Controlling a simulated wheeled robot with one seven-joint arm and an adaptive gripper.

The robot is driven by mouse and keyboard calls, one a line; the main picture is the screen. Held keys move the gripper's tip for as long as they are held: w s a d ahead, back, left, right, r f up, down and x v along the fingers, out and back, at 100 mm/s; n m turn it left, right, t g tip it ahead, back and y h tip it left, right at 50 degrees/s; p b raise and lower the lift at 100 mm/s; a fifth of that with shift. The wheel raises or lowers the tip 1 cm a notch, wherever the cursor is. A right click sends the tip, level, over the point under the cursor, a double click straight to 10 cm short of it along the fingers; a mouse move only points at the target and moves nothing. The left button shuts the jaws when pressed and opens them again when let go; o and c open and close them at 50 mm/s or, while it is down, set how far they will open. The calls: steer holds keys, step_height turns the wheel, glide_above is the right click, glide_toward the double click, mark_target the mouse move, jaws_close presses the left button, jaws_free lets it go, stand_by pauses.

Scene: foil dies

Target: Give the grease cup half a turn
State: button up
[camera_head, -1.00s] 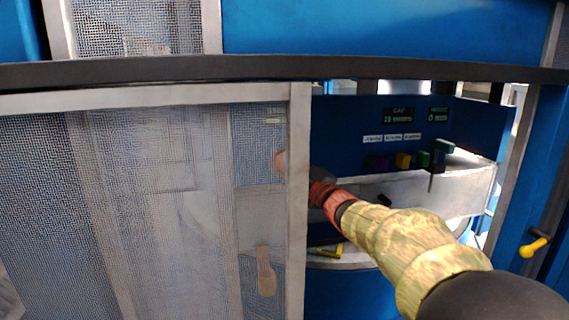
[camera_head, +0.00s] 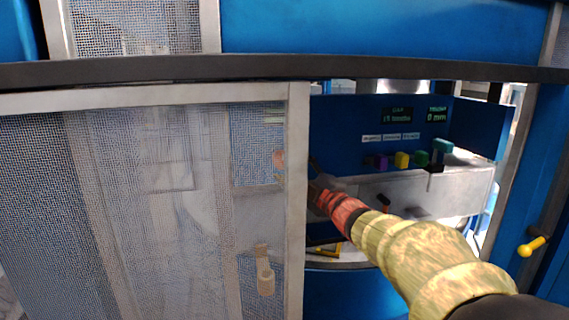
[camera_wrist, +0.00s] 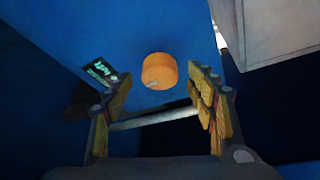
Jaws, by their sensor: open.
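The grease cup looks to be the orange, round, capped cylinder (camera_wrist: 159,70) on a blue surface in the wrist view. A bright mark shows low on its side. My gripper (camera_wrist: 153,82) is open, and the cup appears between and beyond its yellow-padded fingertips, with a gap on each side. I cannot tell the remaining depth. In the head view, an orange patch behind the mesh, likely the cup (camera_head: 279,158), sits just left of the door post. My gripper (camera_head: 313,168) reaches towards it and is partly hidden by the post.
A mesh door (camera_head: 150,200) with a pale post (camera_head: 297,200) stands close left of my arm. Behind are a blue panel with displays (camera_head: 397,115), coloured blocks (camera_head: 401,160) and a grey ledge (camera_head: 450,190). A small dark plate with green text (camera_wrist: 101,72) lies left of the cup.

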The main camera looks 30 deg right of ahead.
steer(key=a+v, duration=0.1)
steer(key=v, duration=0.7)
steer(key=shift+s+d, duration=0.3)
steer(key=shift+d, duration=0.1)
steer(key=shift+d+f, duration=0.1)
steer(key=shift+f, duration=0.05)
